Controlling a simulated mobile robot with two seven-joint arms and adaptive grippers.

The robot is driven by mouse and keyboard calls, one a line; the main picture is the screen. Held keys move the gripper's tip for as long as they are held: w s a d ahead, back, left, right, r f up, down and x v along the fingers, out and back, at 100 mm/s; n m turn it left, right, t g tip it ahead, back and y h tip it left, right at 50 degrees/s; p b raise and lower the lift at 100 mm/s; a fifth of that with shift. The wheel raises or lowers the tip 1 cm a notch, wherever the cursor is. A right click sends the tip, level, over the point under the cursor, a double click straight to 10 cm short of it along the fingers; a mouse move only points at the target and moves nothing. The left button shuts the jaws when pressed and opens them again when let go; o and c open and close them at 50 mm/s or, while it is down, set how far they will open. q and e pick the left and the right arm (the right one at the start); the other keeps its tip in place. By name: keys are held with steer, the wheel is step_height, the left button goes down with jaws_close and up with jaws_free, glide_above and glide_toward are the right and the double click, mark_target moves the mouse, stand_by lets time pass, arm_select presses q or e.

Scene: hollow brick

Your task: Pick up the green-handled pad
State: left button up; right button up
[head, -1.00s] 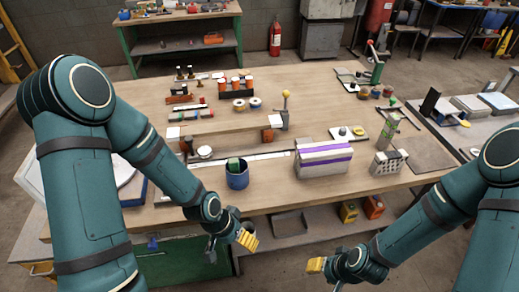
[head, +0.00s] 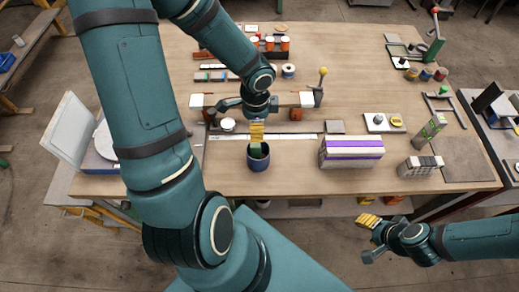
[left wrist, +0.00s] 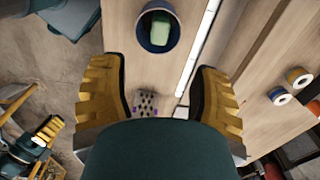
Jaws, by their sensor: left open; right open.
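The green-handled pad (left wrist: 159,30) stands in a dark blue cup (left wrist: 142,37) at the top of the left wrist view. In the head view only a bit of green (head: 256,149) shows above the cup (head: 259,163), near the table's front edge. My left gripper (head: 257,130) has its yellow fingers just above and behind the cup. In the left wrist view my left gripper (left wrist: 160,90) is open and empty, its fingers spread wide, with the cup beyond them. My right gripper (head: 367,221) is open and empty, off the table's front edge.
A white box with purple stripes (head: 351,144) stands right of the cup. A perforated block (head: 420,167) stands farther right.

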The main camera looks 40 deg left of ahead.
mark_target(255, 145)
arm_select(q)
step_height(255, 145, down, 6)
steer(key=shift+f+b, duration=0.1)
steer(key=shift+b, duration=0.85)
steer(key=shift+s+a+f+b, duration=0.1)
steer(key=shift+f+b, duration=0.4)
steer(key=shift+f, duration=0.9)
steer(key=shift+s+f+b, duration=0.1)
steer(key=shift+f+b, duration=0.4)
steer(key=shift+f, duration=0.9)
jaws_close()
